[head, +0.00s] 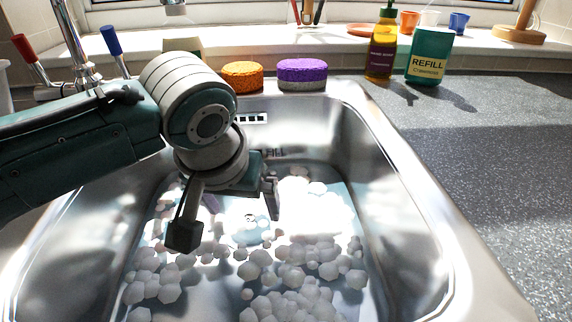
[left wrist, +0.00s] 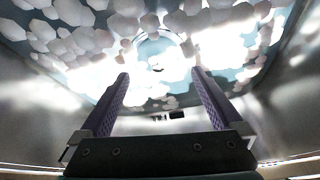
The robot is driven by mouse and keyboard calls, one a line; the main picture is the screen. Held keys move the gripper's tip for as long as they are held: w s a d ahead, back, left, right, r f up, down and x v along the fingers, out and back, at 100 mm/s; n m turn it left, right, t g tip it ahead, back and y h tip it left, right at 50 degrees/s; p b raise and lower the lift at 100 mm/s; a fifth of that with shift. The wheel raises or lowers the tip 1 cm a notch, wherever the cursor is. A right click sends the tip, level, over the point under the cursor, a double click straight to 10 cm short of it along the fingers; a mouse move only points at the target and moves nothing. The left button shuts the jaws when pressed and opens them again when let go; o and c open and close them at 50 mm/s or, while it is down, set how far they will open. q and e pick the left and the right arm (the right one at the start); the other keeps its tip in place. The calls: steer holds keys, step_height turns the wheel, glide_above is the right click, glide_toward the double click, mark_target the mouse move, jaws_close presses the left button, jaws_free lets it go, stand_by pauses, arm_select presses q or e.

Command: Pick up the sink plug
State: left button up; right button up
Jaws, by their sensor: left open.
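A pale round thing with a small ring on it, which looks like the sink plug (head: 250,219), lies low in the sink among white foam. It also shows in the left wrist view (left wrist: 158,50), beyond the fingertips and between them, partly lost in glare and foam. My left gripper (head: 242,208) is inside the sink above the foam, with its fingers apart. In the left wrist view the two purple-lined fingers (left wrist: 160,73) have nothing between them. I cannot tell how far the tips are from the plug. My right gripper is not in view.
The steel sink (head: 400,180) has high walls around my gripper. An orange sponge (head: 242,75), a purple sponge (head: 302,73), a soap bottle (head: 382,45) and a green refill pack (head: 430,55) stand behind it. The tap (head: 75,40) is at left. The right counter (head: 490,140) is clear.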

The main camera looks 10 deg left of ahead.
mark_target(249, 218)
arm_select(q)
steer(key=b+x, duration=0.2)
steer(key=x, duration=0.2)
steer(key=shift+s+d+f, duration=0.1)
steer(key=shift+f, duration=0.1)
steer(key=shift+w+f+b, duration=0.25)
steer(key=shift+f+b, duration=0.05)
steer(key=c, duration=1.2)
